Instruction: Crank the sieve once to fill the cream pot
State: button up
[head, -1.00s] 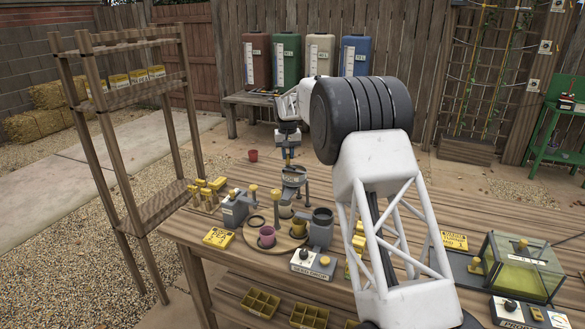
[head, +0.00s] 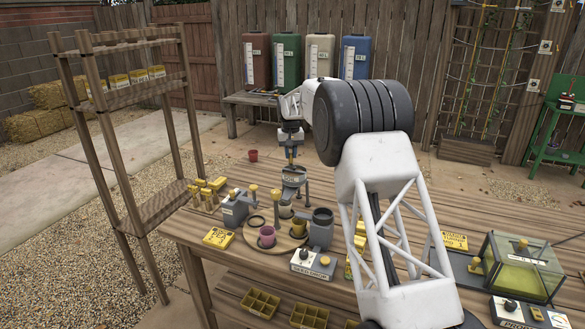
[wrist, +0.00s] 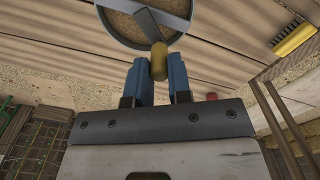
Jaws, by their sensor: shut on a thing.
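The sieve (head: 294,178) is a grey round bowl on a stand at the far side of the table. In the wrist view its bowl (wrist: 125,22) shows brown material inside and a grey crank bar across the top. My gripper (head: 291,152) is above the sieve. Its blue fingers are shut on the yellow crank knob (wrist: 159,62) at the bowl's rim. A small cream-coloured pot (head: 285,210) appears to stand below the sieve, partly hidden. The fill inside it cannot be seen.
A round turntable (head: 252,245) holds a magenta pot (head: 267,237) and an olive pot (head: 299,227). A dark grey cylinder device (head: 321,230) and a white control box (head: 313,264) stand close by. A red pot (head: 253,155) is beyond the sieve.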

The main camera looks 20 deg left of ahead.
jog(key=shift+w+d, duration=0.2)
jog(key=shift+d, duration=0.05)
dwell(0.4)
jog(key=shift+w+d, duration=0.25)
jog(key=shift+d, duration=0.15)
jog(key=shift+d, duration=0.3)
dwell(0.3)
jog(key=shift+w+d, duration=0.1)
jog(key=shift+d, duration=0.55)
jog(key=shift+s+d, duration=0.25)
jog(key=shift+d, duration=0.15)
dwell(0.6)
